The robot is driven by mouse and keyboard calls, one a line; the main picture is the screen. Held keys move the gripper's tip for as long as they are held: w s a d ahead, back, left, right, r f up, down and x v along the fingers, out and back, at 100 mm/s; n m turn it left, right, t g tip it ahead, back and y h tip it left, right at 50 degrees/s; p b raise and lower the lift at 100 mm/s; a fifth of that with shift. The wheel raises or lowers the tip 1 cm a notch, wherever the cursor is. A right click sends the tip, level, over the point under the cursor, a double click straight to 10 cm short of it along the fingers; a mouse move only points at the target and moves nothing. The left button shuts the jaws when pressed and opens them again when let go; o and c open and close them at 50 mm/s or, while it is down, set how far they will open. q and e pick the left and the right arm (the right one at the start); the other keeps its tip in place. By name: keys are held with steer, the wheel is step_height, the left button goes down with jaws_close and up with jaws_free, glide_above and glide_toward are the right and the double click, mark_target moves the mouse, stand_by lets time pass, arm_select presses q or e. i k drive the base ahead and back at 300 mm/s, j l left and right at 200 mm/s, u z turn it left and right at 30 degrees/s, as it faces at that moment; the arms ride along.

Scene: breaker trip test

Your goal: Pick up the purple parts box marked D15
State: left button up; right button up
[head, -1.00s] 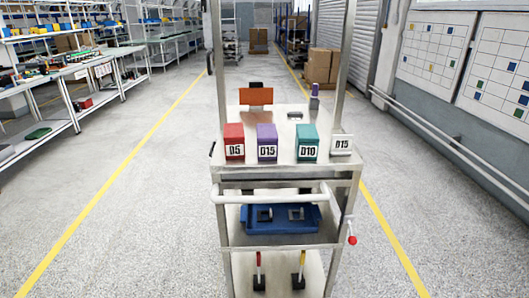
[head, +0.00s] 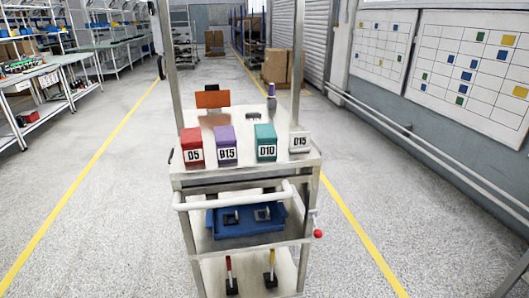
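The purple parts box (head: 226,143) stands upright on the top shelf of a metal cart (head: 221,116). Its white front label appears to read D15. A red box marked D5 (head: 191,146) stands to its left, and a teal box marked D10 (head: 265,142) to its right. Neither of my grippers shows in the head view.
Cart posts rise at left and right, and a white handle bar (head: 235,199) runs across the front. An orange panel (head: 212,99) and a purple-topped item (head: 271,95) stand behind the boxes. A blue tray (head: 245,221) is below. Floor is clear on both sides.

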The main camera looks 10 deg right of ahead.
mark_target(226, 137)
steer(key=i+j+z, duration=0.15)
steer(key=z, duration=0.35)
steer(key=i+j+z, duration=0.1)
steer(key=z, duration=0.4)
steer(key=i+j+z, duration=0.2)
steer(key=j, duration=0.25)
steer(key=j+z, duration=0.15)
steer(key=j, duration=0.3)
steer(key=i+j, duration=0.15)
steer(key=j, duration=0.4)
steer(key=i+j+z, duration=0.1)
steer(key=j, duration=0.45)
steer(key=i+j, duration=0.1)
steer(key=j, duration=0.45)
steer(key=l+z, duration=0.05)
